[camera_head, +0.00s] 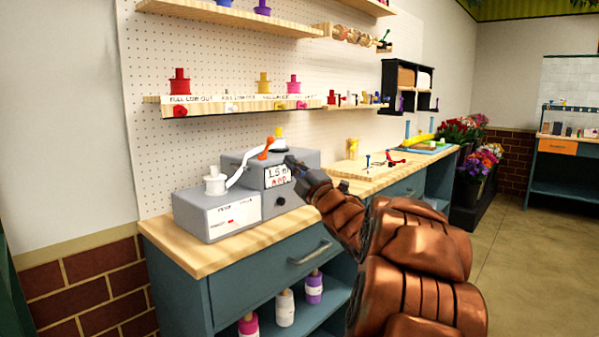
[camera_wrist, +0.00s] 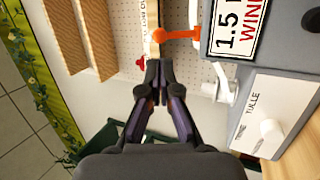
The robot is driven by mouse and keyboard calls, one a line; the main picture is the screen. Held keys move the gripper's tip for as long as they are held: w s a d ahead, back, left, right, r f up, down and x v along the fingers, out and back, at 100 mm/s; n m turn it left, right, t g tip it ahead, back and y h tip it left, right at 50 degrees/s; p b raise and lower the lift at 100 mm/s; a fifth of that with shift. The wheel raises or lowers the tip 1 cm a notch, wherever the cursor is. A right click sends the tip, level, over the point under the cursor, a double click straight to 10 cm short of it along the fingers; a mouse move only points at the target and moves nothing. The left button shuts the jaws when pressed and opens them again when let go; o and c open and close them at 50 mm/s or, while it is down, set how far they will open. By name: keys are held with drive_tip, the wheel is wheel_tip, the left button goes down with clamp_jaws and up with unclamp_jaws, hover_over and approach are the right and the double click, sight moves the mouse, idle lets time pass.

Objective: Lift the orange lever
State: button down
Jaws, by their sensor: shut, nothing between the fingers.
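The orange lever (camera_head: 265,148) stands tilted on top of the grey machine (camera_head: 240,161), its round knob at the upper end. In the wrist view the lever (camera_wrist: 178,35) lies sideways beside the white label with "1.5" and red lettering. My gripper (camera_head: 291,162) is at the machine's right front corner, right of the lever in the head view. In the wrist view my gripper (camera_wrist: 159,70) is shut and empty, its fingertips just below the knob in the picture. I see no clear contact with the lever; the exact depth between them is hard to tell.
A white spool (camera_head: 214,182) sits on the machine's lower left box, with a white ribbon running up towards the lever. Shelves of coloured spools (camera_head: 240,105) hang above. The wooden counter (camera_head: 190,257) is bare in front.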

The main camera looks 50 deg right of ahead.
sight(273, 143)
drive_tip(key=shift+x, duration=3.85)
